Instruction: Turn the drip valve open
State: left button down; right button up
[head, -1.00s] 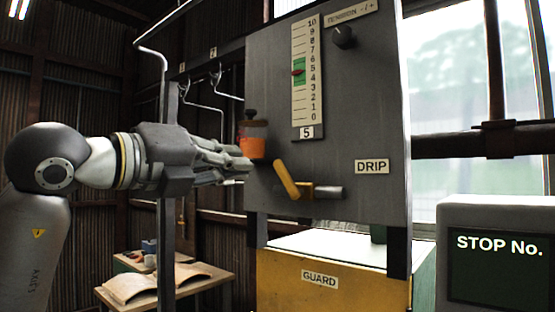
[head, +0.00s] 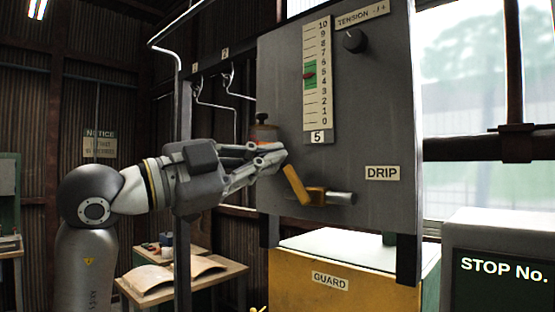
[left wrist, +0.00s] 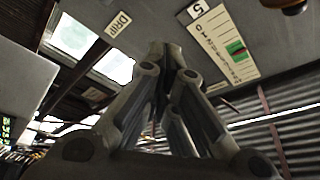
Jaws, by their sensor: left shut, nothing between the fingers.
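The drip valve has a yellow lever handle (head: 297,184) on a brass and grey pipe fitting (head: 335,197), low on the grey panel (head: 390,110). The handle slants from upper left to lower right. The DRIP label (head: 382,173) is to its upper right. My left gripper (head: 282,152) is shut and empty, its fingertips just above the handle's upper end; I cannot tell whether they touch. In the left wrist view the closed fingers (left wrist: 172,50) point at the panel, with the DRIP label (left wrist: 118,24) at upper left; the handle is hidden there. My right gripper is not in view.
An orange oil cup (head: 264,130) sits behind my left fingers. A tension scale (head: 317,75) and knob (head: 355,40) are above. A yellow GUARD box (head: 300,285) stands below, and a STOP No. display (head: 500,265) at right. An open book (head: 175,275) lies on a side table.

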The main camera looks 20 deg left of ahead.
aim_at(300, 184)
pick_arm(q)
jog(key=p+x, duration=0.3)
jog(key=x, duration=0.5)
jog(key=a+f, duration=0.1)
jog(key=w+a+f+p, duration=0.1)
jog(key=a, duration=0.1)
jog(key=shift+w+f, duration=0.15)
jog(key=shift+d, duration=0.1)
